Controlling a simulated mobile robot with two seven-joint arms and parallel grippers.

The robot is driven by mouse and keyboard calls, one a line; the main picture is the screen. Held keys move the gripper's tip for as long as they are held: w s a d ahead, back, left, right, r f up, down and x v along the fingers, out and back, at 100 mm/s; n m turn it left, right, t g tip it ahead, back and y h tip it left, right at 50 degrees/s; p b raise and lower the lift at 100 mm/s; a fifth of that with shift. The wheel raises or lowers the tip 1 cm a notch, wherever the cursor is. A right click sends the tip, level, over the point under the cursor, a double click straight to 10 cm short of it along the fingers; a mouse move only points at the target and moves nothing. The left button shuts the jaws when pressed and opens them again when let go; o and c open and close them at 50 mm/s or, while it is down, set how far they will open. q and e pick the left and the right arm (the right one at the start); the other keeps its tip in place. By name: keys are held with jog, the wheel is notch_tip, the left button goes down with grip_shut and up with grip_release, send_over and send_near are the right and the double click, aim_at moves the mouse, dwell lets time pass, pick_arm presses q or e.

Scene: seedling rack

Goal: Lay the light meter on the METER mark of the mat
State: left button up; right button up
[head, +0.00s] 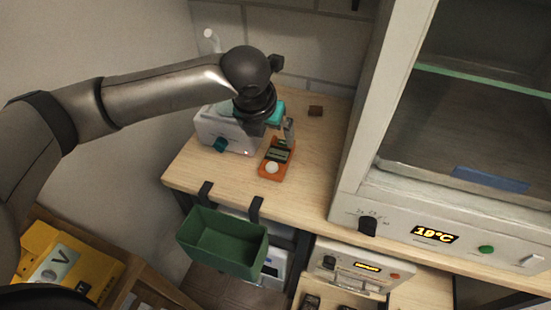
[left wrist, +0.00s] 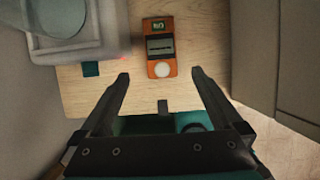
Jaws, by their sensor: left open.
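The light meter (head: 273,166) is an orange block with a dark panel and a white round dome. It lies on the wooden bench top, near the front edge. In the left wrist view the light meter (left wrist: 160,47) is just beyond the fingertips, roughly centred between them. My left gripper (head: 288,132) is open and empty at the far end of the meter in the head view, apparently above it. Its two fingers also show in the left wrist view (left wrist: 160,76). I cannot make out the mat or its METER mark. My right gripper is not in view.
A grey-white device (head: 225,132) with a teal knob stands left of the meter. A green bin (head: 225,243) hangs on the bench's front edge. A large cabinet (head: 400,212) with a 19°C display stands on the right.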

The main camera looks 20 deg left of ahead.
pick_arm(q)
jog(key=b, duration=0.2)
send_over(277, 155)
jog(key=s, duration=0.3)
jog(key=f, duration=0.7)
jog(key=shift+w+f, duration=0.2)
jog(key=shift+f, duration=0.2)
jog(key=shift+b+x, duration=0.65)
jog(key=shift+x, duration=2)
jog(key=shift+w+r, duration=0.1)
grip_shut()
notch_tip(277, 155, up, 20)
jog(key=p, duration=0.4)
